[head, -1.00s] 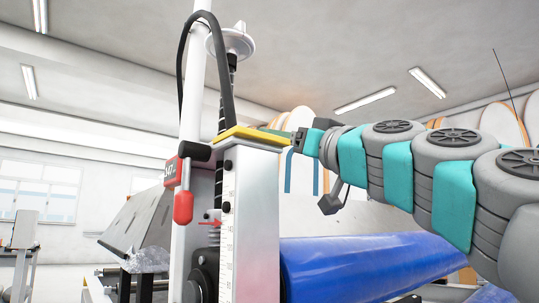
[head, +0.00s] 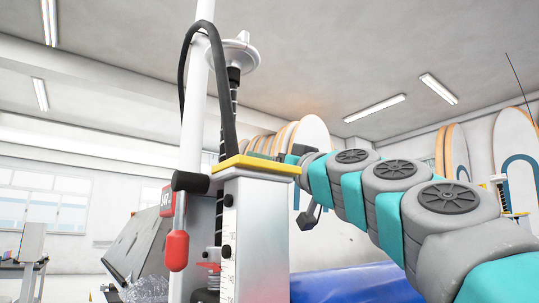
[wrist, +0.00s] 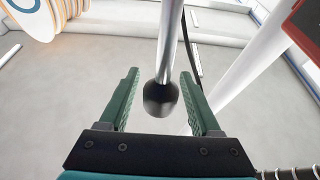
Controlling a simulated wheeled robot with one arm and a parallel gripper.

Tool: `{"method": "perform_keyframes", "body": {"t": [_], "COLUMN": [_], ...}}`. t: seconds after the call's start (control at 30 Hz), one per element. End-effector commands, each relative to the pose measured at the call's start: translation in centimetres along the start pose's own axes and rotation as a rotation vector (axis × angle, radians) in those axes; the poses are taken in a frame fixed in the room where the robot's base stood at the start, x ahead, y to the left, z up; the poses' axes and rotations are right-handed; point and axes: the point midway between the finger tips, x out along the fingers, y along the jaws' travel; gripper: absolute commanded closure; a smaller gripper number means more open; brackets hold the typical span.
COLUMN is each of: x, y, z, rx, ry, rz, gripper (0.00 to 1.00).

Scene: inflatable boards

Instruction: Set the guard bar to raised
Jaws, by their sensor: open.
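In the wrist view, a shiny metal rod (wrist: 172,40) with a round black end (wrist: 160,98) lies between the spread green fingers of my gripper (wrist: 160,74). A gap shows on each side, and I cannot tell whether this rod is the guard bar. In the head view my gripper (head: 278,156) is just behind and right of the yellow-topped white post (head: 255,235), its fingertips largely hidden.
A tall white pole (head: 196,110), a black cable (head: 226,100) and a white handwheel (head: 238,55) rise close by the gripper. A blue roll (head: 350,284) lies below the arm. Boards (head: 312,135) stand behind.

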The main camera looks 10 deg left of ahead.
Motion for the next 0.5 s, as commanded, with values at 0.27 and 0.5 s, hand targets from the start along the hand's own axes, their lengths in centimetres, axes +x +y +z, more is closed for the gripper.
{"method": "perform_keyframes", "body": {"t": [0.27,0.5], "x": [0.01,0.00], "y": [0.00,0.01], "z": [-0.01,-0.03], "rx": [0.000,0.000], "ry": [0.001,0.001], "rz": [0.000,0.000], "gripper": [0.40,0.67]}}
